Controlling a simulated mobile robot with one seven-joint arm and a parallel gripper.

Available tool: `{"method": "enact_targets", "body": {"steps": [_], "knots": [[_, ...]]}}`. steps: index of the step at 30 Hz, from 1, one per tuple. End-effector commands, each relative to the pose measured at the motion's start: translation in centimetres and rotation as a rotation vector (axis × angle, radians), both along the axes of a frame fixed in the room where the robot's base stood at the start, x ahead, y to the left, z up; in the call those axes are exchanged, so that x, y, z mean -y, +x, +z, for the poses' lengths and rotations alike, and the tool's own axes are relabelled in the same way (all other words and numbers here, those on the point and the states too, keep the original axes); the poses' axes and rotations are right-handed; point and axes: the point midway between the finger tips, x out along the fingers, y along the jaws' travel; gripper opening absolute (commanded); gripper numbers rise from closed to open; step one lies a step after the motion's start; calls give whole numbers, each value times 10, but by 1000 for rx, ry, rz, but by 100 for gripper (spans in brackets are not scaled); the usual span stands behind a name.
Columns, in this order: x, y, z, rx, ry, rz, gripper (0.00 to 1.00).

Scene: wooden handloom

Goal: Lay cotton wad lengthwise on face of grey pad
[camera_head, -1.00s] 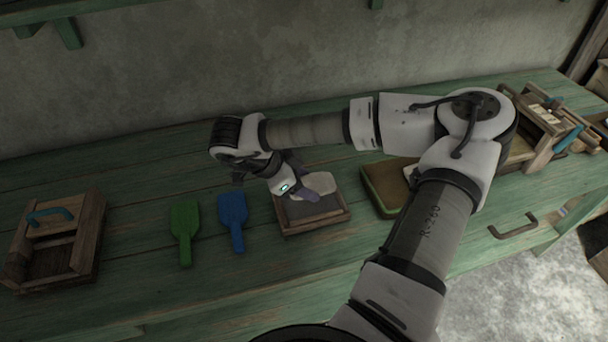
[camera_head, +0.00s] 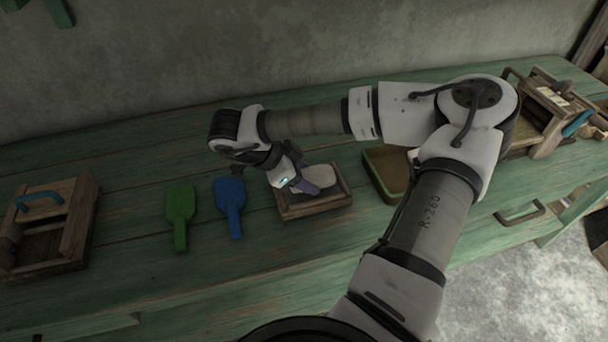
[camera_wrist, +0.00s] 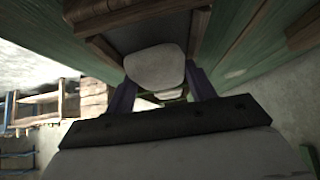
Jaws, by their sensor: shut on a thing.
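The cotton wad (camera_head: 312,177) is a pale, flat, rounded piece. In the wrist view it shows as a pale rounded slab (camera_wrist: 155,67) between the two purple fingers. My gripper (camera_head: 307,186) is shut on it, over a small wooden tray (camera_head: 318,210). The grey pad (camera_wrist: 143,36) shows as a dark grey face inside the tray's wooden rim, partly hidden by the wad and gripper. I cannot tell whether the wad touches the pad.
A green-rimmed box (camera_head: 373,181) stands to the right, partly behind my arm. A blue paddle (camera_head: 229,205) and a green paddle (camera_head: 181,215) lie to the left. A wooden carrier with a blue handle (camera_head: 41,202) stands at far left. Bench between carrier and green paddle is clear.

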Motion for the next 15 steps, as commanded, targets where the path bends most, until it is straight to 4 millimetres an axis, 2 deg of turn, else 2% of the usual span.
{"method": "enact_targets", "body": {"steps": [8,9,13,15], "knots": [[0,0,0,-1,1,1,36],[0,0,0,-1,0,1,60],[0,0,0,0,0,0,77],[0,0,0,0,0,0,80]]}}
